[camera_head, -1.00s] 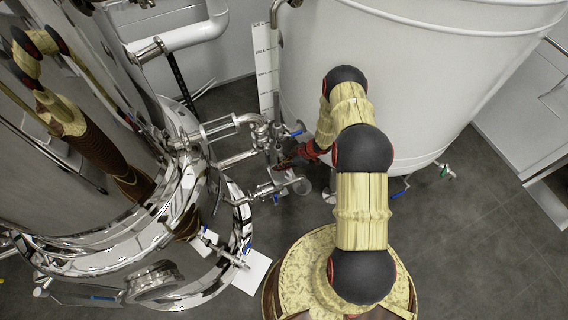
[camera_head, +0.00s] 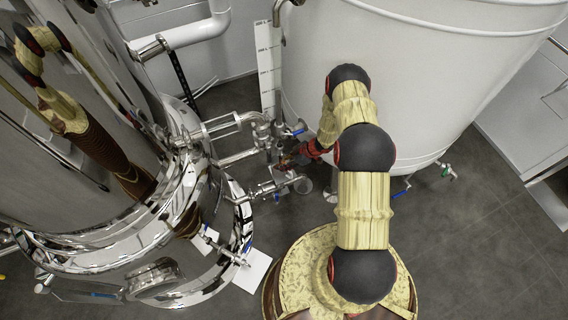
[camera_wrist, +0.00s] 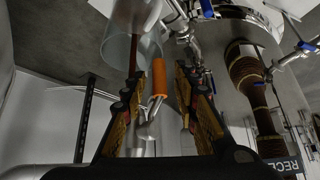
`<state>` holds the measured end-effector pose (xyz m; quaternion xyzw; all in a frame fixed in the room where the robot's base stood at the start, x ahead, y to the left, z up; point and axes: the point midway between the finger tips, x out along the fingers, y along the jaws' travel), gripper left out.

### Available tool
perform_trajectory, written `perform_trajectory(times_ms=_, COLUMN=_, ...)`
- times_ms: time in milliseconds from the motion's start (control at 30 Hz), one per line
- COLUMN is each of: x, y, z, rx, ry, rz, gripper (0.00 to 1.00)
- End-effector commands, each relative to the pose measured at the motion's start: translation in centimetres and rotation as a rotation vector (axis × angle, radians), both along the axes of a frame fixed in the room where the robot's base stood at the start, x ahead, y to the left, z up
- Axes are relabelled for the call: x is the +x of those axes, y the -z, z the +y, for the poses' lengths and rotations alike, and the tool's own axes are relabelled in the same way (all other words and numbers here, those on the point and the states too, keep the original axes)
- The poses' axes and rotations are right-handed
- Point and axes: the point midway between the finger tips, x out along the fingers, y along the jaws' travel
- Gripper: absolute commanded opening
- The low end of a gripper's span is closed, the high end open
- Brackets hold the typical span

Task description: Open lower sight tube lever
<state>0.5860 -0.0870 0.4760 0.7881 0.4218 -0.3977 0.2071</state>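In the wrist view an orange-sleeved handle (camera_wrist: 159,77) on metal prongs lies between the two fingers of my gripper (camera_wrist: 160,100). The fingers are apart, and I see no clear contact with the handle. I cannot tell whether this is the lower sight tube lever. In the head view my gripper (camera_head: 286,160) is small and dark, beside the pipework at the sight tube. A lower valve (camera_head: 267,190) is just below it. An upper valve with a blue lever (camera_head: 297,131) is just above. My gripper and arm partly hide this area.
The polished steel tank (camera_head: 75,200) stands left and the large white tank (camera_head: 430,80) right, with the pipework between. A graduated scale strip (camera_head: 267,70) rises behind. Another blue-levered valve (camera_head: 245,250) sits lower left. Grey floor (camera_head: 460,235) is open at lower right.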

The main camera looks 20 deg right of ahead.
Motion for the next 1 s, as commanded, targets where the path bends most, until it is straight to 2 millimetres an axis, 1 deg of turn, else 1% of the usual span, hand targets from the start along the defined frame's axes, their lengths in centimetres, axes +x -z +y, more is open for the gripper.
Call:
perform_trajectory(times_ms=300, x=-1.4, y=-3.8, z=-2.4, rx=-0.001, ry=0.002, rz=-0.002, gripper=0.3)
perform_trajectory(times_ms=400, x=-1.8, y=-4.8, z=-3.1, rx=-0.001, ry=0.003, rz=-0.001, gripper=0.3)
perform_trajectory(times_ms=500, x=-2.2, y=-5.5, z=-3.4, rx=0.0, ry=0.001, rz=0.0, gripper=0.3)
perform_trajectory(times_ms=633, x=-2.3, y=-5.8, z=-3.6, rx=0.0, ry=0.001, rz=-0.001, gripper=0.3)
perform_trajectory(times_ms=1000, x=-2.3, y=-5.8, z=-3.6, rx=0.0, ry=0.0, rz=0.0, gripper=0.3)
